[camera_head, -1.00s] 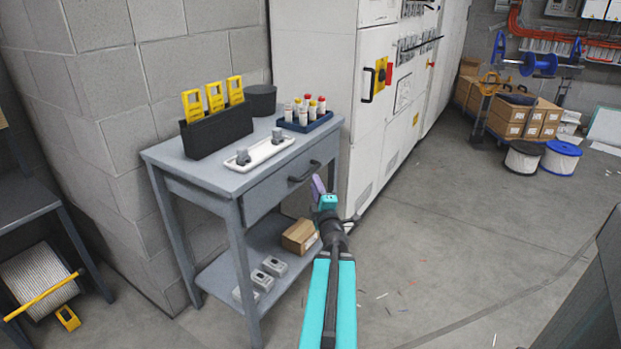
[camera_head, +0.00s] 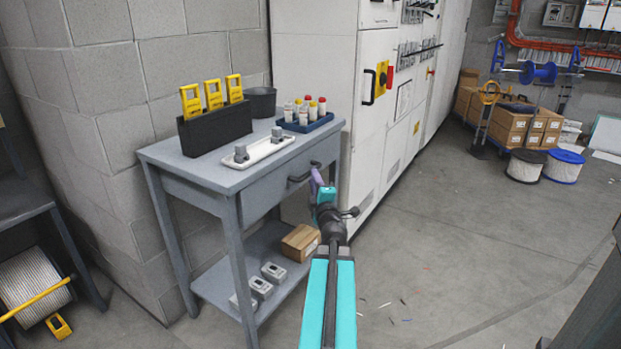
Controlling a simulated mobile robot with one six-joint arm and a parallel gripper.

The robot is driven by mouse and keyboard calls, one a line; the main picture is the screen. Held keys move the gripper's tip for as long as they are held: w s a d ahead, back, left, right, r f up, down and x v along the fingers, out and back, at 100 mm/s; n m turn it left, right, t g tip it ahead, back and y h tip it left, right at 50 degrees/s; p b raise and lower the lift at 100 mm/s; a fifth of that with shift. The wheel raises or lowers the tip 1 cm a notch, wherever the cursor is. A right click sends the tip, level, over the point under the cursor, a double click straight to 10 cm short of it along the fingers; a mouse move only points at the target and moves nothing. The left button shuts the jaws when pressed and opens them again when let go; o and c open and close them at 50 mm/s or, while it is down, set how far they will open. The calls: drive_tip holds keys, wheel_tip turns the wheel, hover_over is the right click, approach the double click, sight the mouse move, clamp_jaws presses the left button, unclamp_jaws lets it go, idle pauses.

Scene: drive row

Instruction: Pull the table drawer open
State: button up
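The grey metal table (camera_head: 185,166) stands against the block wall. Its drawer (camera_head: 268,196) looks closed, with a dark bar handle (camera_head: 298,180) on its front. My gripper (camera_head: 316,181) is at the right part of the handle and overlaps it in the picture. The purple fingertips are seen edge-on from behind, so I cannot tell whether they are around the handle or how far apart they are. The right end of the handle is partly hidden by the gripper.
On the tabletop are a black holder (camera_head: 215,131) with yellow tools, a white tray (camera_head: 258,152), a dark cup (camera_head: 262,101) and a blue rack (camera_head: 306,123) of vials. A carton (camera_head: 300,242) sits on the lower shelf. White cabinets (camera_head: 375,110) stand close behind.

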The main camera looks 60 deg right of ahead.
drive_tip(key=shift+x, duration=2.55)
